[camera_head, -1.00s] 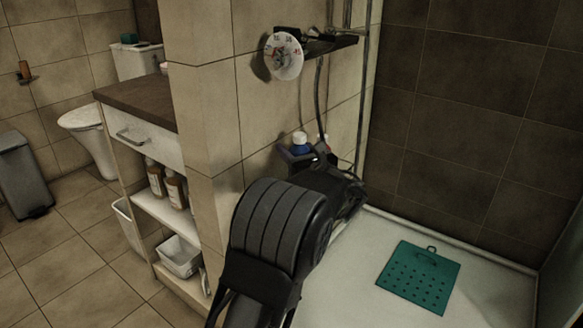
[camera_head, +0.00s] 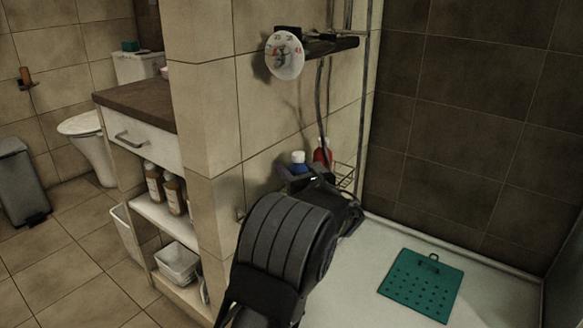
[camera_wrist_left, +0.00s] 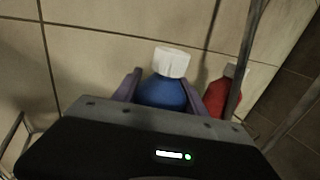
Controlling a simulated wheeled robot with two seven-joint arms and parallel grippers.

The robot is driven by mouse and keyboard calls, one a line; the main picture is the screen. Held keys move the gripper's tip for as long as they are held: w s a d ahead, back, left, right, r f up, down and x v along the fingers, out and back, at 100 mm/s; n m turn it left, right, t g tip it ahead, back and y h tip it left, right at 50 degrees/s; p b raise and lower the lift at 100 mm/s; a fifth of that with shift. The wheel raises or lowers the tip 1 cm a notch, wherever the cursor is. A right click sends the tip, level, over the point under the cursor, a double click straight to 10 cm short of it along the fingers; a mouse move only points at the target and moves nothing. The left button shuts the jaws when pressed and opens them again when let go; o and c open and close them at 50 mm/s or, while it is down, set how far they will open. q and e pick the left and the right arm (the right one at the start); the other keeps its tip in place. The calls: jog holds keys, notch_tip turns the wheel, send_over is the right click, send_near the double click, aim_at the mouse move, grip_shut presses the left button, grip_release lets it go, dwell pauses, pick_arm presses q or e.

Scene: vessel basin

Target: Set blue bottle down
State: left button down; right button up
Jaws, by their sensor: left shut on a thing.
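The blue bottle (camera_head: 298,166) with a white cap is near the tiled wall, beside a red bottle (camera_head: 322,153). My left gripper (camera_head: 299,174) is shut on the blue bottle, and my arm hides the bottle's lower part. In the left wrist view the blue bottle (camera_wrist_left: 163,92) stands between the two purplish fingers of my left gripper (camera_wrist_left: 163,90), its cap toward the top of the picture. Whether its base touches a surface is hidden. My right gripper is not in view.
A wire rack (camera_head: 345,176) is on the wall beside the bottles. A hose (camera_head: 322,110) hangs down from the shower shelf (camera_head: 325,45). A green mat (camera_head: 421,285) lies on the white shower tray (camera_head: 345,285). A cabinet (camera_head: 150,160) stands left of the wall.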

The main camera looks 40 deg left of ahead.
pick_arm(q)
jog(key=shift+f, duration=0.25)
jog(key=c, duration=0.6)
grip_release()
jog(key=shift+c, duration=0.2)
jog(key=shift+r, duration=0.1)
jog(key=shift+d+r, duration=0.1)
jog(key=shift+r, duration=0.1)
jog(key=p+v, duration=0.3)
jog(key=v, duration=0.8)
jog(key=shift+s+d, duration=0.2)
jog(key=shift+d, duration=0.15)
jog(key=shift+f, duration=0.1)
